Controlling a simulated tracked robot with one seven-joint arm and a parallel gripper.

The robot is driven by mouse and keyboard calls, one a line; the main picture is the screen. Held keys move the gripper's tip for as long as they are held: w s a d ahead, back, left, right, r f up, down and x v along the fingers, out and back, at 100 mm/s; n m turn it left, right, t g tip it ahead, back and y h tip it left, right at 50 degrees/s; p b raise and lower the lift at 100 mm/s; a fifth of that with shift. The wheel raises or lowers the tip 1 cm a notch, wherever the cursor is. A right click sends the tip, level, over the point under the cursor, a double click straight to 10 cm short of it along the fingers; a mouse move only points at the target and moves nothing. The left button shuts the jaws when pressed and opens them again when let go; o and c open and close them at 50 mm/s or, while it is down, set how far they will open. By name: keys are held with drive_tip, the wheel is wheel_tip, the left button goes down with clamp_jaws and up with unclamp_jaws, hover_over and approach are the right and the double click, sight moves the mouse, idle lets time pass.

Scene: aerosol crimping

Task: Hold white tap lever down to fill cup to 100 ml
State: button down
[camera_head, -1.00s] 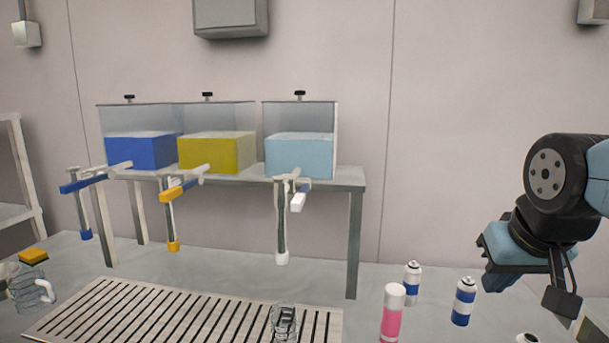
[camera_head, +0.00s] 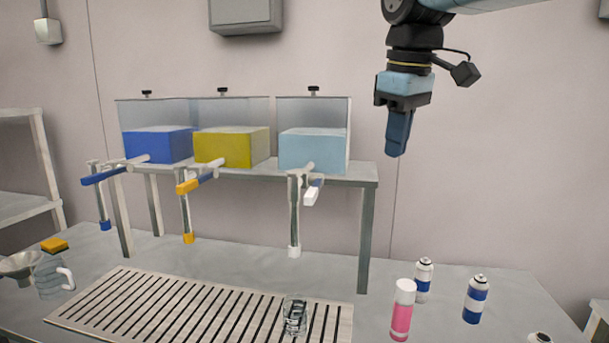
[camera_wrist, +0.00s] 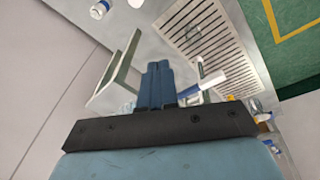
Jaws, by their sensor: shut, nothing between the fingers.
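The white tap lever (camera_head: 313,192) is on the tap in front of the light-blue tank (camera_head: 313,150), the rightmost of the three. It slants down from the tap, whose spout ends in a white tip (camera_head: 294,251). In the wrist view the white lever (camera_wrist: 213,79) shows just right of my fingers. A clear cup (camera_head: 295,316) stands on the slatted drain grate below the spout; its fill level is too small to read. My gripper (camera_head: 396,152) points down, to the right of and above the lever, apart from it in the head view. Its blue fingers (camera_wrist: 157,70) are together and empty.
Blue (camera_head: 103,176) and orange (camera_head: 188,187) levers sit on the taps to the left. A pink can (camera_head: 403,312) and blue-white cans (camera_head: 476,300) stand on the table at right. The slatted grate (camera_head: 150,284) spans the front. A jug (camera_head: 52,279) stands far left.

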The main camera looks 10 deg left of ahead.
sight(311, 191)
drive_tip(key=a+r+n+g, duration=0.1)
drive_tip(key=a+r+n, duration=0.2)
drive_tip(key=a, duration=0.4)
drive_tip(key=a+r+n+g, duration=0.1)
drive_tip(key=a+r+n, duration=0.2)
drive_tip(key=a, duration=0.4)
drive_tip(key=shift+w+r+n+h, duration=0.3)
drive_tip(key=shift+w+r+n, duration=0.1)
drive_tip(key=shift+r, duration=0.2)
wheel_tip(311, 191, down, 14)
